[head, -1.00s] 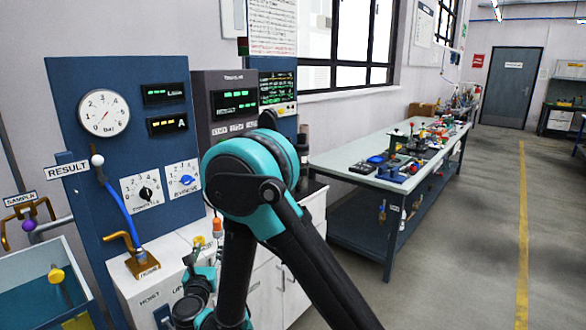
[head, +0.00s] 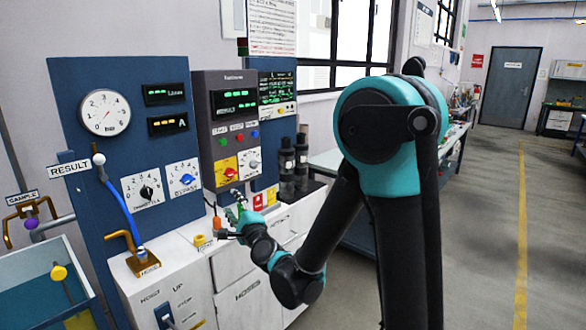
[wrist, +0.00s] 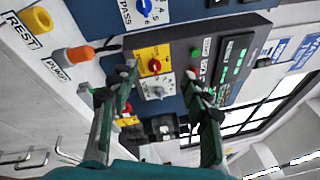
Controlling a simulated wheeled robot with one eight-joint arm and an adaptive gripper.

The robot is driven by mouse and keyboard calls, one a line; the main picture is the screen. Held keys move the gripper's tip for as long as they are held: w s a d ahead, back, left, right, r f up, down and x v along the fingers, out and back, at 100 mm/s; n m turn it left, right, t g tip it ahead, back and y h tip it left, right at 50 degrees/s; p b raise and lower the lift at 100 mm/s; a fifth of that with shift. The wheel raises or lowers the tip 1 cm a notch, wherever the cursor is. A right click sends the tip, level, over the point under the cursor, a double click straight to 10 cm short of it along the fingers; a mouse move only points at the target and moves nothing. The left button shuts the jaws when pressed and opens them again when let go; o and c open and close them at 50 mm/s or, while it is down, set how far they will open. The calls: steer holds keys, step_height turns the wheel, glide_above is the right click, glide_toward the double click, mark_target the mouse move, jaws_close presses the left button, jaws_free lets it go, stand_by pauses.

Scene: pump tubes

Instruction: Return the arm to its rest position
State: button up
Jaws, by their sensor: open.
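My gripper (head: 238,214) is in front of the dark grey control unit (head: 228,88) and above the white counter (head: 163,283) in the head view. In the wrist view its two green and black fingers are spread wide, with nothing held between them (wrist: 164,88). The unit's yellow plate with a red knob (wrist: 154,61) shows beyond the gap between the fingers. My arm is bent, with its large teal elbow high at the right and the forearm reaching back left toward the panel.
An orange plug (wrist: 79,53) stands at a socket marked PUMP, beside a yellow fitting (wrist: 38,19) marked REST. A blue panel (head: 158,85) with a gauge rises at the left. Two dark cylinders (head: 287,165) stand beside the unit. The floor (head: 485,220) at the right is clear.

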steer(key=s+d+f+n+g+h, duration=0.3)
steer(key=s+d+f, duration=0.4)
steer(key=d, duration=0.5)
steer(key=s+d+f+n+g+h, duration=0.3)
steer(key=s+d+f+n+g, duration=0.2)
steer(key=d, duration=0.8)
steer(key=s+d+f+n+g+h, duration=0.4)
steer(key=s+d+f+n, duration=0.4)
steer(key=d, duration=0.4)
steer(key=shift+s+d+f, duration=0.2)
steer(key=shift+s+f, duration=0.2)
steer(key=shift+s, duration=0.15)
